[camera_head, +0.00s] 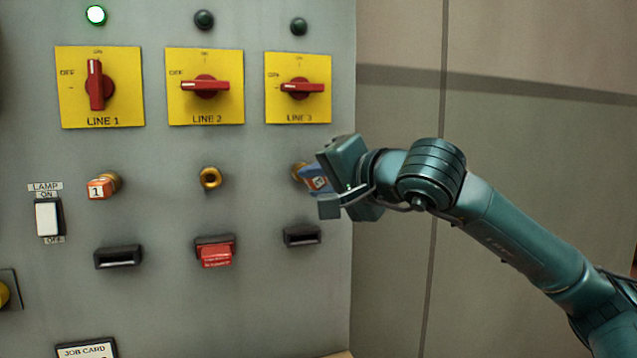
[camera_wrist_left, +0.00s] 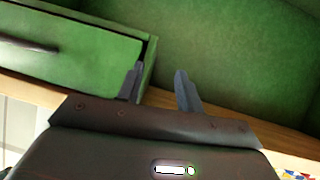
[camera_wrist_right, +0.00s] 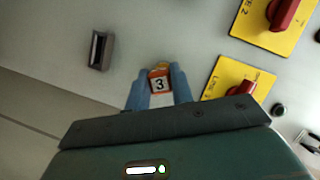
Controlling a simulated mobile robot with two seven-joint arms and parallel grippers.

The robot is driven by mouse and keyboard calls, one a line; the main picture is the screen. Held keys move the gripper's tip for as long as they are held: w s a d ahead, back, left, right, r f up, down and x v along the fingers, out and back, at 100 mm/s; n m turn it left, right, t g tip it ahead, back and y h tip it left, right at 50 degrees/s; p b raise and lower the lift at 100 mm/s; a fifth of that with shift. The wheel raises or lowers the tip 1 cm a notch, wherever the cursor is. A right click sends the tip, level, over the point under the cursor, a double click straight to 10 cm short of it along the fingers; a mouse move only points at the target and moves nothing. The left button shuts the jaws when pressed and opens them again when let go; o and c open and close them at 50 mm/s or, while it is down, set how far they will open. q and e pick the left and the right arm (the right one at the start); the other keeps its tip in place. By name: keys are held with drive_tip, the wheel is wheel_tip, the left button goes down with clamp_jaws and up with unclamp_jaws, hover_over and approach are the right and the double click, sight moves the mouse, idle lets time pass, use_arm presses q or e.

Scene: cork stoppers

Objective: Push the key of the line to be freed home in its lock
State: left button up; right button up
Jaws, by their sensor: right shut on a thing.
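My right gripper (camera_head: 328,190) is at the LINE 3 lock and shut on the key with the orange tag marked 3 (camera_wrist_right: 160,83). In the right wrist view the tag sits between the two fingers, against the brass lock (camera_wrist_right: 161,68). How deep the key sits cannot be told. The lock's brass edge (camera_head: 298,172) shows beside the gripper in the head view. The key with tag 1 (camera_head: 101,188) is at the LINE 1 lock. The LINE 2 lock (camera_head: 210,178) has no key. My left gripper (camera_wrist_left: 160,85) is open and empty, seen only in its wrist view.
The LINE 1 switch (camera_head: 96,84) stands upright under a lit green lamp (camera_head: 96,15). The LINE 2 (camera_head: 205,86) and LINE 3 (camera_head: 302,87) switches lie level under dark lamps. A red piece (camera_head: 215,254) sits in the middle black holder. A green drawer (camera_wrist_left: 80,62) is near my left gripper.

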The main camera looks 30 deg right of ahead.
use_arm(q)
drive_tip(key=shift+r, duration=0.2)
use_arm(e)
drive_tip(key=shift+w+d, duration=0.2)
drive_tip(key=shift+w, duration=0.55)
drive_tip(key=shift+w+d, duration=0.15)
drive_tip(key=shift+w, duration=0.55)
idle(1.5)
drive_tip(key=o, duration=1)
drive_tip(key=shift+o, duration=0.2)
use_arm(q)
drive_tip(key=shift+w+d+f+n+b, duration=0.1)
drive_tip(key=shift+f+n+b, duration=0.2)
drive_tip(key=shift+f+b, duration=0.65)
use_arm(e)
drive_tip(key=v, duration=1.3)
use_arm(q)
drive_tip(key=shift+r, duration=0.25)
drive_tip(key=shift+f, duration=0.15)
